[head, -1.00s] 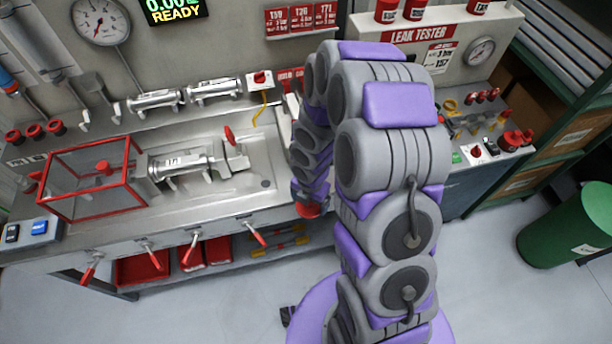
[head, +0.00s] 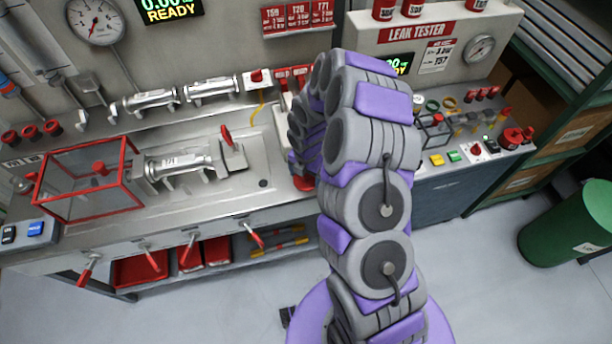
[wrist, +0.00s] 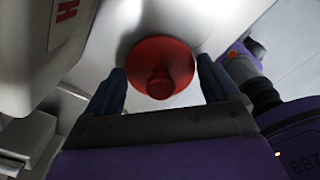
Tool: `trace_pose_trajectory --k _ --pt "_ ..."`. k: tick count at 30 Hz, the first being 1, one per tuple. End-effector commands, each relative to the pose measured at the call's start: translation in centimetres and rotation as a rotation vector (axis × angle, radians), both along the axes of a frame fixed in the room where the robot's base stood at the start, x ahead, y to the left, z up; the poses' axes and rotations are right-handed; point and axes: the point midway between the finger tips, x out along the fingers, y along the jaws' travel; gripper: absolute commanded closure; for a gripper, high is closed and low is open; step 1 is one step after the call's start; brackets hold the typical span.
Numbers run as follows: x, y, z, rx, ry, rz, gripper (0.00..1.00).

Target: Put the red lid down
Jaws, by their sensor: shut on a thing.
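The red lid (wrist: 178,58), a round disc with a central knob, sits between the two fingers of my gripper (wrist: 160,66) in the wrist view. My gripper is shut on it. A pale surface lies behind the lid; I cannot tell whether the lid touches it. In the head view a red edge (head: 303,184) shows under the end of my arm, over the right end of the steel bench (head: 215,205). My gripper's fingers are hidden there by my own arm.
A red-framed clear box (head: 85,212) and a silver cylinder fixture (head: 175,163) with a red-handled clamp (head: 228,136) stand left on the bench. The leak tester (head: 415,31) is behind right, with small parts and buttons before it. A green bin (head: 570,225) stands at right.

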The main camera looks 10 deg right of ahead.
Motion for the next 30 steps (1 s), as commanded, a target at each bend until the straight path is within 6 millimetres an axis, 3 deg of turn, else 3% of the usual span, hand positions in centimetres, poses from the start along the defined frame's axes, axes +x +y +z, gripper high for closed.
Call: trace_pose_trajectory --k 2,11,12,15,25,30 --pt "-0.1 0.1 -0.8 -0.002 0.002 0.0 0.4" --pt "0.0 0.0 -0.9 -0.001 -0.001 0.0 0.4" --pt "0.0 0.0 -0.9 0.0 -0.001 0.0 0.09" --pt "0.0 -0.1 -0.9 0.001 -0.001 0.0 0.0" --pt "0.0 0.0 -0.7 0.0 -0.001 0.001 0.0" --pt "0.1 0.1 0.7 0.001 -0.005 0.0 0.0"
